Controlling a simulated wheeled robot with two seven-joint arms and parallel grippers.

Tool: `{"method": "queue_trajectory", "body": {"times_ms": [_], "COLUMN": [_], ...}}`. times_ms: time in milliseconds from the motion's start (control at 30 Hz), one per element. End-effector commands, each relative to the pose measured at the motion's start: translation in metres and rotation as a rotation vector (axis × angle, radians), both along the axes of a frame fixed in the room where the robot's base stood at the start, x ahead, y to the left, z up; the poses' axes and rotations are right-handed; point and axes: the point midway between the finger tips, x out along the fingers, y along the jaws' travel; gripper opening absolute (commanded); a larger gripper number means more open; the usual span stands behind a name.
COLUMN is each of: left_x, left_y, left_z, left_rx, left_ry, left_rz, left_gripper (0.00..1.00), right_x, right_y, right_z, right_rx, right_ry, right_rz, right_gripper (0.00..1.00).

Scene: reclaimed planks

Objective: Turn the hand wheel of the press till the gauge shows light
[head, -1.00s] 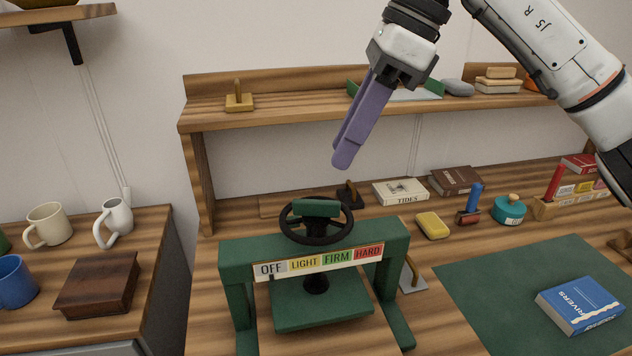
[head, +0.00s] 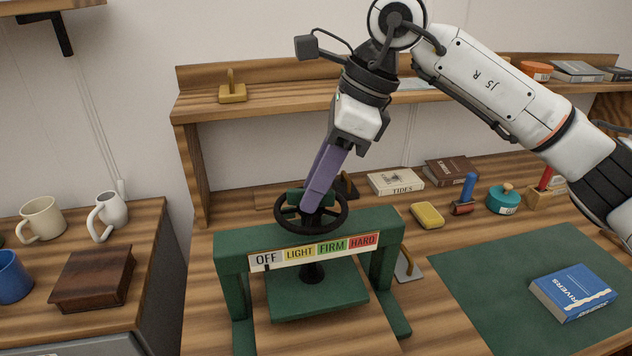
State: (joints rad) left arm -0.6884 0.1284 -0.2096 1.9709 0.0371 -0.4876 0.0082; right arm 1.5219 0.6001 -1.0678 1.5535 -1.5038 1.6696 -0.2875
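The green press (head: 232,250) stands on the bench. The gauge strip (head: 313,251) on the front reads OFF, LIGHT, FIRM, HARD. A small dark mark, perhaps the pointer, shows under OFF. The press plate (head: 318,297) hangs below the wheel's spindle. My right gripper (head: 313,203) points down with its purple fingertips at the hub, inside the wheel's rim from this view. The fingers overlap, so the gap and any contact cannot be told. My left gripper is out of view.
A green mat (head: 470,275) with a blue book (head: 573,292) lies to the right. A yellow sponge (head: 427,215) and a TIDES book (head: 396,181) lie behind. A shelf (head: 200,108) spans the back. Mugs and a wooden box (head: 92,278) stand on the left surface.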

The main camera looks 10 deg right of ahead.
Motion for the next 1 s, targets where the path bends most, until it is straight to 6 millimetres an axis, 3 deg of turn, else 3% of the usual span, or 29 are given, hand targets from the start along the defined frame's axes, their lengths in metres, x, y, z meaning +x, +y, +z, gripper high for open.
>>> {"method": "queue_trajectory", "body": {"times_ms": [67,200,233,633,1000], "left_x": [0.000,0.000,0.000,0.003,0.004], "left_y": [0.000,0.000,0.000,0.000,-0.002], "left_z": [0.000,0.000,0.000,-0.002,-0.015], "left_rx": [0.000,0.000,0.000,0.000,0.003], "left_ry": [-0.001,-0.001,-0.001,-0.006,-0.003], "left_rz": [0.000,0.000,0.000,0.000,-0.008], "left_gripper": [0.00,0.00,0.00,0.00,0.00], "right_x": [0.000,0.000,0.000,-0.001,-0.002], "right_y": [0.000,0.000,0.000,0.000,0.001], "right_z": [0.000,0.000,0.000,-0.001,-0.001], "right_rx": [0.000,0.000,0.000,0.000,0.000], "right_ry": [0.000,0.001,0.001,0.000,-0.003], "right_rz": [0.000,0.000,0.000,-0.051,-0.307], "right_gripper": [0.26,0.02,0.00,0.00,0.00]}}
